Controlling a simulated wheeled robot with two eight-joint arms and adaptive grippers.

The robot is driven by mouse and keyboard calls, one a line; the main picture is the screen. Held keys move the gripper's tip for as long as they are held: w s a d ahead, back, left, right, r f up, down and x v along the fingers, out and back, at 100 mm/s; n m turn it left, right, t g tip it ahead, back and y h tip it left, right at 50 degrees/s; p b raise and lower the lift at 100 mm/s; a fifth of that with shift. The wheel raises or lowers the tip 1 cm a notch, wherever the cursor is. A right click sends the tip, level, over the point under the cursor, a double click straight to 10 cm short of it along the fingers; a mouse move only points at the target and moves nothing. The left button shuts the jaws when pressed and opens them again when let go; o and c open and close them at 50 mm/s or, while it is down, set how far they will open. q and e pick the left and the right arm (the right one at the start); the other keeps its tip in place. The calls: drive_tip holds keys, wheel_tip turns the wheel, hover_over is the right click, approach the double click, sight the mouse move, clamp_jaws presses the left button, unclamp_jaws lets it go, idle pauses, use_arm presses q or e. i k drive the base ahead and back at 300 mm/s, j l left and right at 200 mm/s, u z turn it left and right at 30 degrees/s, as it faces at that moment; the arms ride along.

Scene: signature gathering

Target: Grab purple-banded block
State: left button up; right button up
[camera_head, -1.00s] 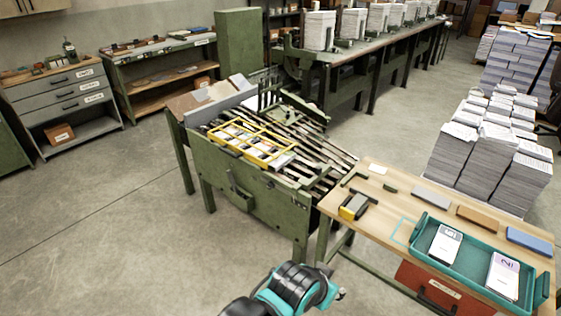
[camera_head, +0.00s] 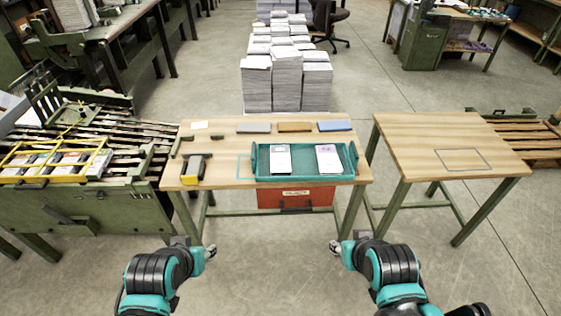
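A teal tray (camera_head: 262,176) stands on the wooden table in the middle. Two white blocks lie in it. The right block (camera_head: 328,160) has a faint purple band near its far end. The left block (camera_head: 281,161) looks grey-banded. My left gripper (camera_head: 210,252) is in front of the table, below and left of the tray. My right gripper (camera_head: 335,247) is in front of the table, below the tray's right part. Both are well apart from the blocks. Their fingers are too small to tell open from shut.
A yellow-black tool (camera_head: 194,170) lies left of the tray. Grey (camera_head: 254,128), brown (camera_head: 295,127) and blue (camera_head: 334,126) bars lie behind it. A red drawer (camera_head: 296,198) hangs below. A second table (camera_head: 430,135) at right is bare except for an outlined rectangle.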

sight(328, 164)
drive_tip(key=i+l+z, duration=0.25)
drive_tip(key=i+l, duration=0.25)
drive_tip(key=i+l+z, duration=0.25)
drive_tip(key=i+l, duration=0.15)
drive_tip(key=i, duration=0.2)
